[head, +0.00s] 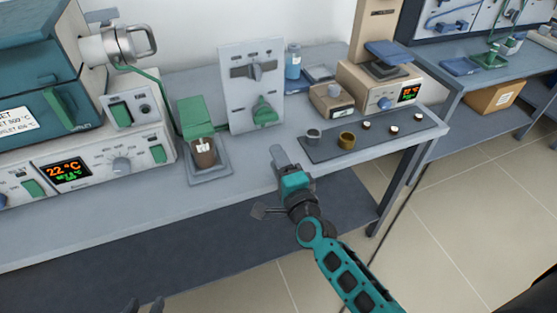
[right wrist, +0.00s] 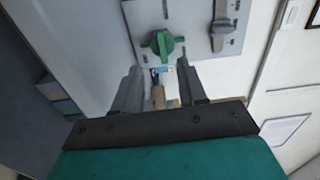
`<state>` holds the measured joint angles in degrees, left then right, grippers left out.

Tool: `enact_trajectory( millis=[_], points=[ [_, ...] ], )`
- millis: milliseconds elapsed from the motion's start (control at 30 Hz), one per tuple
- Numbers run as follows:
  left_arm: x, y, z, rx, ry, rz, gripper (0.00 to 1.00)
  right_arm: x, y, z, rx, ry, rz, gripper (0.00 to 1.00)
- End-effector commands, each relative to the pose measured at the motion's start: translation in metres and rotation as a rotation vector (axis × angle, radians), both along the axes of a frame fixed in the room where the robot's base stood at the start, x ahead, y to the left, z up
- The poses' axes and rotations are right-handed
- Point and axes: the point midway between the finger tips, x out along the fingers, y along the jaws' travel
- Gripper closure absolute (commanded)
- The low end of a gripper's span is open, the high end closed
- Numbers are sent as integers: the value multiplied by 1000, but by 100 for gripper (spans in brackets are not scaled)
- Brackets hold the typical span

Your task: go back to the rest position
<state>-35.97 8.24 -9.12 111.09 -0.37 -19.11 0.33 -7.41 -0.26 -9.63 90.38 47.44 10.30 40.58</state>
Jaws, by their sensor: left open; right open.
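My right gripper (head: 279,160) is in front of the bench's front edge in the head view, its teal arm coming up from the lower right. In the right wrist view the right gripper's two dark fingers (right wrist: 160,90) stand apart with nothing held between them. Beyond them is a panel with a green knob (right wrist: 162,44), which also shows in the head view (head: 264,112). My left gripper (head: 145,306) shows only as dark fingertips at the bottom edge of the head view. They are apart and no object shows between them.
The grey bench (head: 95,225) carries a furnace with a 22 °C display (head: 69,171), a brown jar (head: 204,152) on a green-backed stand, and a dark mat (head: 320,152) with several small vessels. A second bench (head: 505,72) stands at right. Tiled floor (head: 440,220) is open at lower right.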

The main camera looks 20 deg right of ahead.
Motion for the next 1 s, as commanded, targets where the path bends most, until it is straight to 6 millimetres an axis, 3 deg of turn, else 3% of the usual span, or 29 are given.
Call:
enact_trajectory(
  millis=[700,767,867,1000],
  points=[
    [0,-3,1,-3,2,-4,57,-4,1,-2,-35,8,10,58],
    [0,-3,2,-3,2,-4,57,-14,3,-7,-116,26,36,58],
    [1,-3,5,-4,0,-4,57,-43,7,-24,-372,79,120,58],
    [2,-3,10,-3,-4,-3,57,-101,9,-55,-856,173,296,58]
  ],
)
